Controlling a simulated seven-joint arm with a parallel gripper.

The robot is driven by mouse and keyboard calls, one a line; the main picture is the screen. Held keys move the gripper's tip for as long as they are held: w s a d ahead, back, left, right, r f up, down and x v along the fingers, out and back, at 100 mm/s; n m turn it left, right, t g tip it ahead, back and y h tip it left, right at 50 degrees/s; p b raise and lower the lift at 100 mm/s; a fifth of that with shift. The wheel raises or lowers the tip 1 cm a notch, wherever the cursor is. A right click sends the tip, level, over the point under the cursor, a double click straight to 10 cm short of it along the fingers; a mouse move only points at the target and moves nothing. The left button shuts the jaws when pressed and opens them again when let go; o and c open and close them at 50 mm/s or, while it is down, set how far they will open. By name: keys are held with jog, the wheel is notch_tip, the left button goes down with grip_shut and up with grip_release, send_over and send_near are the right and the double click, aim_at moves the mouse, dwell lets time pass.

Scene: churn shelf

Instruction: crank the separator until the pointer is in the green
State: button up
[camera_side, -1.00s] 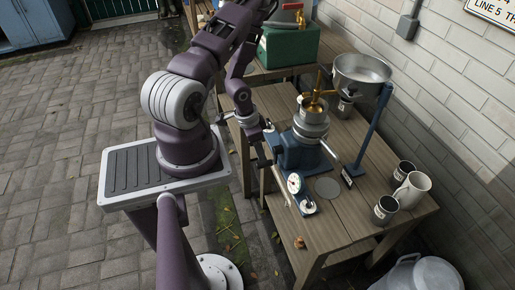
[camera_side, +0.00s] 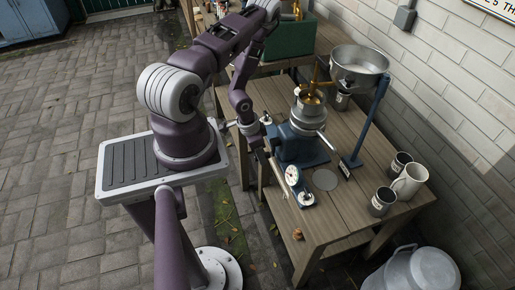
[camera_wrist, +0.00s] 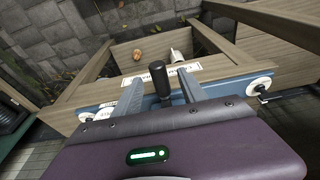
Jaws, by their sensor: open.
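The separator (camera_side: 291,148) stands on the bench with a blue base, a metal bowl and brass fittings on top. Its round white dial (camera_side: 292,175) faces the near side; the pointer and any green zone are too small to read. My gripper (camera_side: 268,147) is at the separator's left side. In the wrist view my gripper (camera_wrist: 161,90) is open, with one finger on each side of a black upright grip (camera_wrist: 160,76), apparently the crank handle. I cannot tell whether the fingers touch it. The crank arm below is mostly hidden.
A wide metal bowl (camera_side: 360,61) stands on a blue post at the back right. Two dark cups and a pale jug (camera_side: 410,181) stand at the right. A green box (camera_side: 290,38) is behind. The front of the bench top is mostly clear.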

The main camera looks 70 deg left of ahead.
jog(key=shift+x, duration=1.1)
jog(key=shift+f, duration=0.3)
grip_shut()
